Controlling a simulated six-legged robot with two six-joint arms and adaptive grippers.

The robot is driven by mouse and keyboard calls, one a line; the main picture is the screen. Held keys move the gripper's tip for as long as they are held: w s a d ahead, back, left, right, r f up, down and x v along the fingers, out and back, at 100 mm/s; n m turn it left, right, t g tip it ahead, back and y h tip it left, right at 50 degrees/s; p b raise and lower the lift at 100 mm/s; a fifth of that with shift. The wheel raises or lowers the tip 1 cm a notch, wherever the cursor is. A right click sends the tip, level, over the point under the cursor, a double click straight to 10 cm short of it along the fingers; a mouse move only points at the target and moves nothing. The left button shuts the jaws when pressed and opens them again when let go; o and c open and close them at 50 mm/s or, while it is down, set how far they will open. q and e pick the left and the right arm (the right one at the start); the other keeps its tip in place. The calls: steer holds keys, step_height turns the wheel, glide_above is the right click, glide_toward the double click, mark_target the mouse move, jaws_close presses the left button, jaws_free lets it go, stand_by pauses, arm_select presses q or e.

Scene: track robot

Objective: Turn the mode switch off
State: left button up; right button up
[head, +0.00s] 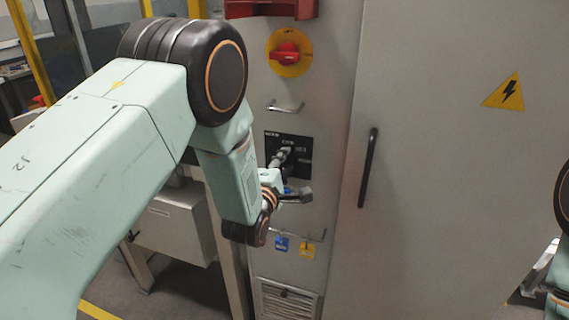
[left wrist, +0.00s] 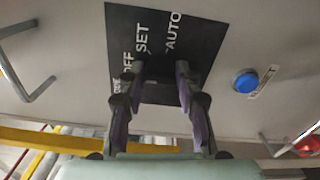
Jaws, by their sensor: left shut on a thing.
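The mode switch's black plate (head: 271,143) is on the narrow grey cabinet front in the head view. In the left wrist view the plate (left wrist: 205,38) carries the white words OFF, SET and AUTO, tilted in the picture. My left gripper (head: 284,156) reaches the plate from below left. In the left wrist view its two fingers (left wrist: 158,78) stand on either side of the dark switch knob, shut on it. The knob is mostly hidden and dark against the plate, so its exact setting cannot be told. My right gripper is not in view.
A red rotary switch (head: 287,56) on a yellow disc is above the plate. A small metal handle (head: 287,106) sits between them. A blue button (left wrist: 246,81) is beside the plate. A long black door handle (head: 368,167) is at the right.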

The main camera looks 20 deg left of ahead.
arm_select(q)
steer(key=o, duration=1.1)
steer(key=shift+a, duration=0.1)
steer(key=shift+s, duration=0.1)
steer(key=s, duration=1.2)
steer(key=shift+a, duration=0.2)
